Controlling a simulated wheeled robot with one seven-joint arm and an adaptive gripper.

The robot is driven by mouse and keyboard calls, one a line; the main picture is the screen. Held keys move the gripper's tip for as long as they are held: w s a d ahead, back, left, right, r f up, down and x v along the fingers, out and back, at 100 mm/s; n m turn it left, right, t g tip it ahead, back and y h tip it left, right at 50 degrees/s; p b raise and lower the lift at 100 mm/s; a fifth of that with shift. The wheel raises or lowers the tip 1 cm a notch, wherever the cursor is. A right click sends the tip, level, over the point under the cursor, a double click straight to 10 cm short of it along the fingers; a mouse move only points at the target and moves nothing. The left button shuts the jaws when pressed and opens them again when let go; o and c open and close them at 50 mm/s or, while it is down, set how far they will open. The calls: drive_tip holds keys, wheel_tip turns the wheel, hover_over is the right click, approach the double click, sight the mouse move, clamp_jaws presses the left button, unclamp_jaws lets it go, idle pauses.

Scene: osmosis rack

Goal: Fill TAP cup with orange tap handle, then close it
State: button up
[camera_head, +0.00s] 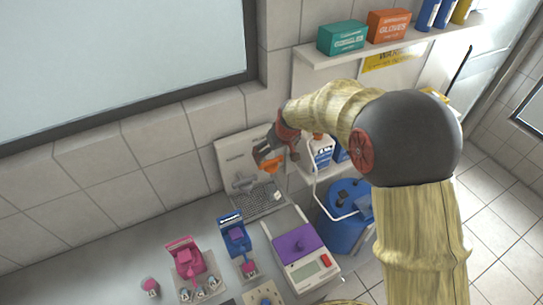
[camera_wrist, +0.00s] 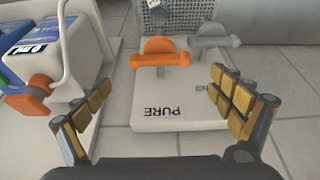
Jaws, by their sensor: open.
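The orange tap handle (camera_wrist: 160,53) sits on the white dispenser panel (camera_wrist: 190,118), above upside-down "PURE" lettering. It also shows in the head view (camera_head: 271,165), partly behind my gripper. My gripper (camera_wrist: 162,108) is open and empty, its padded fingers on either side of the handle and short of it in the wrist view. In the head view my gripper (camera_head: 266,153) is at the panel. A small whitish item, perhaps the cup (camera_head: 277,196), is at the right of the mesh drip tray (camera_head: 255,202). I cannot tell its fill or any water flow.
A grey tap handle (camera_wrist: 208,40) stands right beside the orange one. A bottle with an orange cap (camera_wrist: 50,52) is close on the left in the wrist view. A scale with a purple top (camera_head: 297,245) and a blue device (camera_head: 235,240) stand on the counter below the tray.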

sight(271, 161)
drive_tip(key=x, duration=0.7)
drive_tip(key=shift+c, duration=0.5)
drive_tip(key=c, duration=1.1)
